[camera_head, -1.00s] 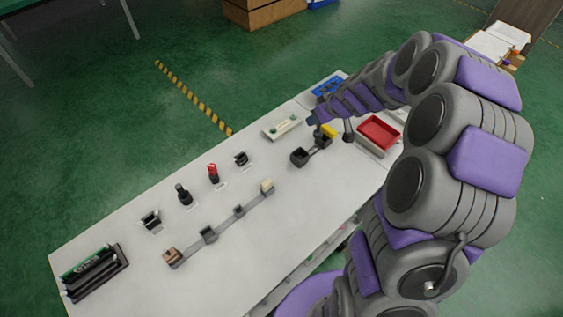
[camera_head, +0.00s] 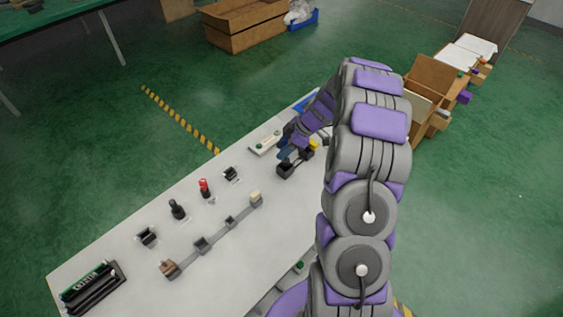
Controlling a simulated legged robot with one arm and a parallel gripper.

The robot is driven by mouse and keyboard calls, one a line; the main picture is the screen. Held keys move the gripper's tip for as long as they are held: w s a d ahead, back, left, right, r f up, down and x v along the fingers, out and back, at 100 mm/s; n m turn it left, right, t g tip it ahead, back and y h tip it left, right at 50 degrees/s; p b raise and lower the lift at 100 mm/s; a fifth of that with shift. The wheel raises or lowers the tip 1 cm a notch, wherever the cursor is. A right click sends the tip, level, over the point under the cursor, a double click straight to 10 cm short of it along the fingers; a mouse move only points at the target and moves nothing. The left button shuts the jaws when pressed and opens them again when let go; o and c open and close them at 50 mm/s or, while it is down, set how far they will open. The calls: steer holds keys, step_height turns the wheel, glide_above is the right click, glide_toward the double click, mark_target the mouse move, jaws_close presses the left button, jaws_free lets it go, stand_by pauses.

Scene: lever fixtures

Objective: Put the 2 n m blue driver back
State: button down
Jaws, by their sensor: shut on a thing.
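My gripper (camera_head: 289,142) is at the far end of the white table, above a pair of dark linked blocks (camera_head: 285,171). It is small and partly hidden by my own arm. It is shut on a small dark blue thing (camera_head: 285,154), which looks like the blue driver; its label cannot be read. A red driver (camera_head: 204,186) and a black driver (camera_head: 177,208) stand upright in a row on the table. Black holders with nothing visible standing in them are at the row's right end (camera_head: 231,174) and left end (camera_head: 147,236).
A grey bar with several small blocks (camera_head: 201,244) runs along the table front. A black rack (camera_head: 93,287) is at the near left corner. A pale plate with green dots (camera_head: 265,145) and a yellow piece (camera_head: 313,145) are near my gripper.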

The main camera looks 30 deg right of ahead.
step_height(320, 180, down, 6)
steer(key=shift+a+r+b, duration=0.15)
steer(key=shift+r+b, duration=0.1)
steer(key=shift+b, duration=0.2)
steer(key=shift+r, duration=0.1)
steer(key=c, duration=0.6)
jaws_free()
steer(key=shift+c, duration=0.2)
